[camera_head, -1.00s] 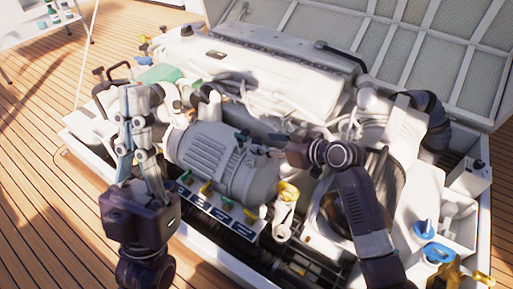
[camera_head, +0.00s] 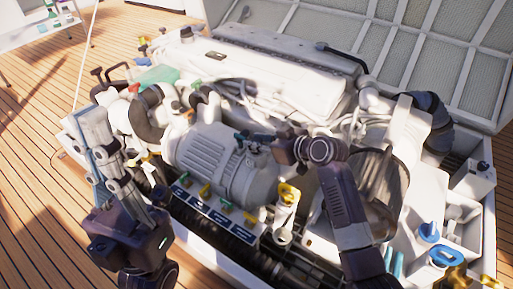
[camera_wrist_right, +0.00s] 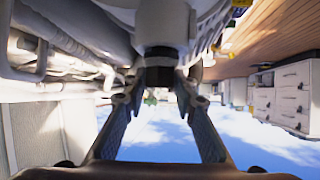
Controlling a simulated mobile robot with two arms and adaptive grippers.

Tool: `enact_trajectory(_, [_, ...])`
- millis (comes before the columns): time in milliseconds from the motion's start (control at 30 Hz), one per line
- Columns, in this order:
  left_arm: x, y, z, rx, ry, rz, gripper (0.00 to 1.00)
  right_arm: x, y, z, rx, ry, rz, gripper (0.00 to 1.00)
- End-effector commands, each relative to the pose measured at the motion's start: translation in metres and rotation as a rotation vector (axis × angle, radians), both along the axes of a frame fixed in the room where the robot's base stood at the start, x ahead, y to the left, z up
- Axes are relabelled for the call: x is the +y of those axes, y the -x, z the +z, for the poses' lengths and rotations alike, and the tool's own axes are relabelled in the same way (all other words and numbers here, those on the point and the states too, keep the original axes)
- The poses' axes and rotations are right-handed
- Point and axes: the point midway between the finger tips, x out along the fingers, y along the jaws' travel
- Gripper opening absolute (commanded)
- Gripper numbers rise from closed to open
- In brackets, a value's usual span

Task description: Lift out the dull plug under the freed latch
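My right gripper (camera_head: 248,138) reaches in from the right over the pale, ribbed cylindrical housing (camera_head: 212,160). In the right wrist view its two fingers (camera_wrist_right: 158,88) stand apart, with a dark round piece (camera_wrist_right: 161,58) under a white body just past or between the tips. I cannot tell whether they touch it, or whether it is the dull plug. A row of green and yellow latches (camera_head: 204,190) runs along the front of the housing. My left gripper (camera_head: 92,118) points up at the left. Its fingers overlap in view, and nothing clear is held.
The white engine (camera_head: 260,75) fills the hatch, with hoses and pipes close around. A yellow-topped pale part (camera_head: 287,205) stands front right of the housing. Blue caps (camera_head: 428,232) sit at the lower right. Open wooden deck (camera_head: 40,190) lies at the left.

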Motion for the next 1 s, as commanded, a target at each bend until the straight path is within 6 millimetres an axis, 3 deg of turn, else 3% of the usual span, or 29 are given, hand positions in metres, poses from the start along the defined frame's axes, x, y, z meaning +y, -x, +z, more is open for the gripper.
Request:
enact_trajectory(200, [0.000, 0.000, 0.000, 0.001, 0.000, 0.000, 0.00, 0.000, 0.000, 0.000, 0.000, 0.000, 0.000, 0.00])
enact_trajectory(567, [0.000, 0.000, 0.001, 0.002, -0.001, 0.000, 0.00, 0.000, 0.000, 0.004, -0.002, 0.000, 0.000, 0.00])
enact_trajectory(867, [0.000, -0.001, 0.016, 0.005, -0.002, 0.000, 0.00, 0.000, 0.000, 0.037, -0.002, 0.000, 0.000, 0.00])
enact_trajectory(1000, [-0.006, -0.029, 0.013, 0.127, -0.041, 0.009, 0.00, 0.000, -0.001, 0.052, -0.004, 0.000, 0.001, 0.00])
